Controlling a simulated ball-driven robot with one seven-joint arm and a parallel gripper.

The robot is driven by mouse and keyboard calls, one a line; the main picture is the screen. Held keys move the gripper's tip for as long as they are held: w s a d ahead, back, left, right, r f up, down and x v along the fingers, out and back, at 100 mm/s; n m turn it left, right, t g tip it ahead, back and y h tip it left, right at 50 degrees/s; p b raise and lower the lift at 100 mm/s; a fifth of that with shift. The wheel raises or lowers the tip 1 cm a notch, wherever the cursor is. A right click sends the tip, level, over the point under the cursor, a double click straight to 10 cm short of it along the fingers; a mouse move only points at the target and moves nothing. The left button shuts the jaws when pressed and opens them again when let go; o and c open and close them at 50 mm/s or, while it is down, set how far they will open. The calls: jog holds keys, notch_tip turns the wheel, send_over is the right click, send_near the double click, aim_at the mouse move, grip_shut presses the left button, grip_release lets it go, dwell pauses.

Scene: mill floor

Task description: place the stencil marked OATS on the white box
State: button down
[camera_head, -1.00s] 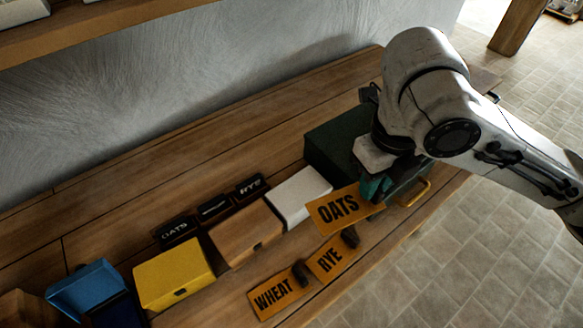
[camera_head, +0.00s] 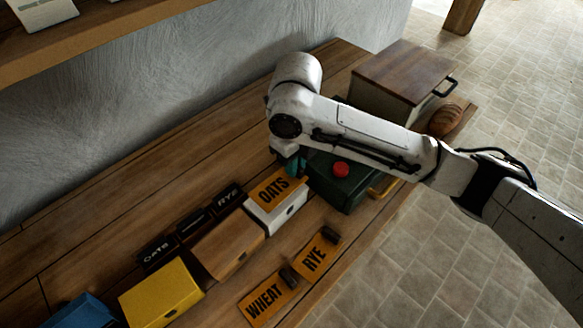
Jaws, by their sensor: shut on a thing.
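The orange stencil marked OATS (camera_head: 273,192) is over the white box (camera_head: 283,215) and hides most of its top. I cannot tell whether it touches the lid or hangs just above it. My gripper (camera_head: 294,166) is shut on the stencil's far right edge; my arm hides most of the gripper. The white box stands between the wooden box (camera_head: 228,245) and the dark green box (camera_head: 343,192). The RYE stencil (camera_head: 315,257) and the WHEAT stencil (camera_head: 266,300) lie on the table in front, each with a dark knob.
A yellow box (camera_head: 160,295) and a blue box (camera_head: 78,312) stand at the left. Small dark signs (camera_head: 195,223) stand behind the boxes. A bread loaf (camera_head: 444,120) and a large wood-lidded bin (camera_head: 402,72) are at the far right. A red knob (camera_head: 340,170) shows by the green box.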

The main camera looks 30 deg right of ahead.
jog(key=shift+w+a+f, duration=0.15)
jog(key=shift+w+f, duration=0.25)
jog(key=shift+f, duration=0.05)
jog(key=shift+w+f+p, duration=0.15)
jog(key=shift+f+p, duration=0.5)
jog(key=shift+f, duration=1.05)
jog(key=shift+f, duration=0.15)
jog(key=c, duration=1.1)
grip_release()
notch_tip(320, 180, up, 12)
jog(key=shift+r+b, duration=0.2)
jog(key=shift+b, duration=0.85)
